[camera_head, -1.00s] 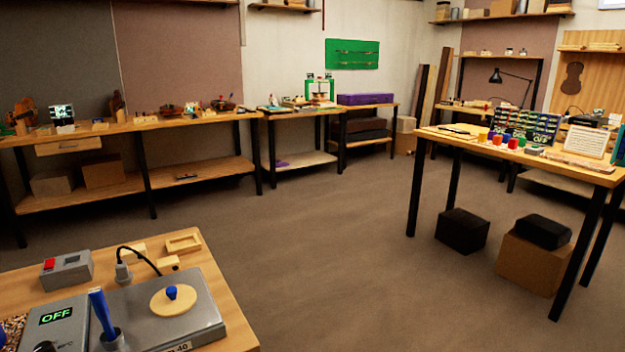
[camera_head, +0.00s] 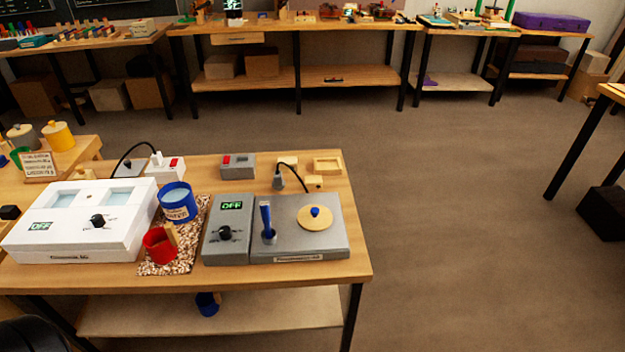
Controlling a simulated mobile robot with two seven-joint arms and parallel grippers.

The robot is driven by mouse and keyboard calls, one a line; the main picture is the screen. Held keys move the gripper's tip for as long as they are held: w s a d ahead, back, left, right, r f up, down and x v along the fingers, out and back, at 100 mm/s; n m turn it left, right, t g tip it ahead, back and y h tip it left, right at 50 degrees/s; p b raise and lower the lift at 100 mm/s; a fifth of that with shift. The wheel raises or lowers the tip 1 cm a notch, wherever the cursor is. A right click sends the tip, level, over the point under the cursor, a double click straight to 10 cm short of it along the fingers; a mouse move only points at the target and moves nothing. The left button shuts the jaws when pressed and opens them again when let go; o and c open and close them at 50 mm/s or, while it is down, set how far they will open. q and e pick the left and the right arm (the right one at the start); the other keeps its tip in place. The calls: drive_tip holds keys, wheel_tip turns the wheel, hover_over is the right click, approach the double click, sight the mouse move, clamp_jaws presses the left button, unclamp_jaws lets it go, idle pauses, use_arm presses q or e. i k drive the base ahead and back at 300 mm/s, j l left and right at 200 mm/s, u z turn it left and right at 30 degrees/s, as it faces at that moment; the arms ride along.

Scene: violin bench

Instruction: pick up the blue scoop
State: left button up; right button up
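A small dark blue cup-like thing with a light wooden piece at its side, which looks like the blue scoop (camera_head: 207,305), is on the lower shelf (camera_head: 255,312) of the near bench, below the front edge of its top. It is small and in shadow. A blue-handled tool (camera_head: 266,218) stands upright in a grey device (camera_head: 318,243) on the bench top. A labelled blue tub (camera_head: 177,204) and a red cup (camera_head: 158,246) with a wooden handle stand on a speckled mat (camera_head: 180,267). Neither of my grippers is in view.
The near bench (camera_head: 347,269) also holds a white two-well unit (camera_head: 62,252), a grey control box (camera_head: 227,252) and small boxes with cables. A side table with yellow and grey pots adjoins at left. The floor (camera_head: 450,220) to the right is clear.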

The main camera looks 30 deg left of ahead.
sight(268, 236)
drive_tip(key=u, duration=1.8)
